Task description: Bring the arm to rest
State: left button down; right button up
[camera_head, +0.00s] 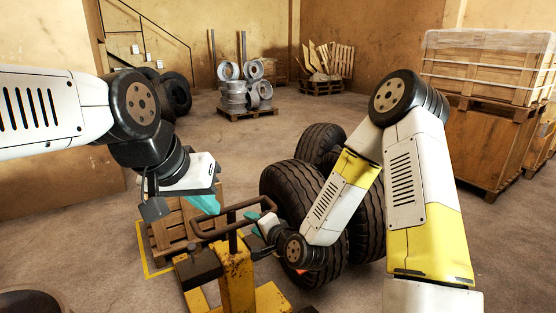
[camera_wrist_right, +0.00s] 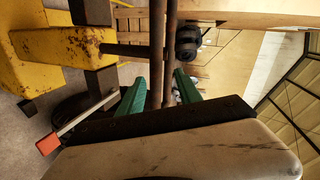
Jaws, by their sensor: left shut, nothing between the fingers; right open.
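My left arm comes in from the left in the head view. Its left gripper (camera_head: 208,205) is shut and empty, teal fingers pointing down over a wooden pallet, beside the pallet jack handle. My right arm folds down from the right side of the head view. Its right gripper (camera_head: 260,220) is at the right end of the brown handle (camera_head: 227,232) of the yellow pallet jack (camera_head: 238,276). In the right wrist view, the right gripper (camera_wrist_right: 161,78) is open, its teal fingers on either side of the brown handle bars (camera_wrist_right: 163,45). Whether they touch the bars I cannot tell.
Large black tires (camera_head: 290,190) stand close behind my right forearm. A wooden pallet (camera_head: 165,232) lies below my left gripper. Wheel rims (camera_head: 235,100) are stacked on a pallet further back. Wooden crates (camera_head: 480,145) line the right side. The floor in the middle distance is clear.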

jog(key=s+d+r+n+g+h, duration=0.35)
jog(key=d+r+n+h, duration=0.2)
jog(key=d+r, duration=0.9)
jog(key=s+d+r+n+g, duration=0.1)
jog(key=s+d+r, duration=0.2)
jog(key=s, duration=0.6)
jog(key=s+d+r+n+g, duration=0.1)
jog(key=s+d+r, duration=0.3)
jog(key=s, duration=0.5)
jog(key=shift+s+d+r+n+h, duration=0.25)
jog(key=shift+d+n+h, duration=0.15)
jog(key=shift+d, duration=0.6)
